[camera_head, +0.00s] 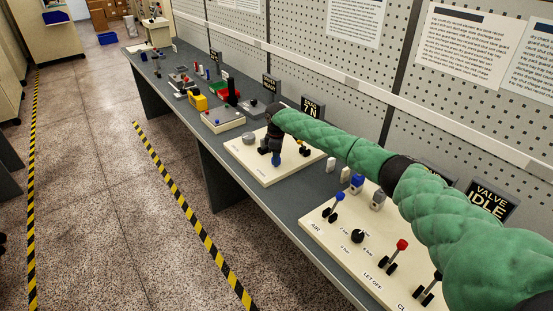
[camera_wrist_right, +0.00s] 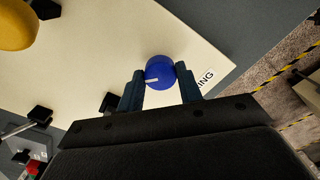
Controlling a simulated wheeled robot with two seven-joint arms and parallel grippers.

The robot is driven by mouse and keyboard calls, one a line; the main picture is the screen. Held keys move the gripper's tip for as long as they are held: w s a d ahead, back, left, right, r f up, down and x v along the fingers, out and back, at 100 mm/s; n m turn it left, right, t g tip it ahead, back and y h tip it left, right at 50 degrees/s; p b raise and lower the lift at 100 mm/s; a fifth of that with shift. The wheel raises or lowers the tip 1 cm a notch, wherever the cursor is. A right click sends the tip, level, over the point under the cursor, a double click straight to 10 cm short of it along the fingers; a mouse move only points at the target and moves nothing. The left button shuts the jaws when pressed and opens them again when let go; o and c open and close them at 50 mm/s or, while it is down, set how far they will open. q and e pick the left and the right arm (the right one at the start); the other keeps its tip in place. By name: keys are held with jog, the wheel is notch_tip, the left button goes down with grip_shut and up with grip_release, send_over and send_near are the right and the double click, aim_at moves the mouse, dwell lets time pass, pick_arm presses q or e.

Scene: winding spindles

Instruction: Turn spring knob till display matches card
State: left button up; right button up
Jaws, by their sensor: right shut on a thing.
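The blue spring knob (camera_wrist_right: 160,72) sits on a cream panel (camera_wrist_right: 100,50), beside a label of which "ING" is readable. In the right wrist view, the fingers of my right gripper (camera_wrist_right: 160,88) are shut on the knob, one on each side. A white mark shows on the knob's face. In the head view, my right gripper (camera_head: 274,157) reaches down to the panel (camera_head: 284,177) and mostly hides the knob. A dark display sign (camera_head: 313,108) behind the panel reads "DRAG 7 N". I cannot pick out the card. My left gripper is not in view.
A nearer panel (camera_head: 330,238) holds a blue lever, a red lever (camera_head: 402,245) and a black knob (camera_head: 358,236). A "VALVE IDLE" sign (camera_head: 489,204) stands at right.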

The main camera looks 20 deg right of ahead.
jog(key=n+b, duration=0.1)
jog(key=n, duration=0.1)
jog(key=shift+f+n, duration=0.1)
jog(key=shift+n, duration=0.7)
jog(key=n+b, duration=0.1)
jog(key=n, duration=0.2)
jog(key=shift+w+n+b, duration=0.1)
jog(key=shift+n+b, duration=0.2)
jog(key=shift+b, duration=0.05)
jog(key=n+b, duration=0.1)
jog(key=n, duration=0.4)
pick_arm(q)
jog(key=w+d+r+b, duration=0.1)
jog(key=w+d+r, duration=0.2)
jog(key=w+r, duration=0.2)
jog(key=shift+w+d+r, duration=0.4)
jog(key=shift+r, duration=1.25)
pick_arm(e)
jog(key=shift+n, duration=1.2)
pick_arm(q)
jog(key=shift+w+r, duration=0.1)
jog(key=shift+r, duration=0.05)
pick_arm(e)
jog(key=shift+r, duration=0.2)
jog(key=o, duration=1)
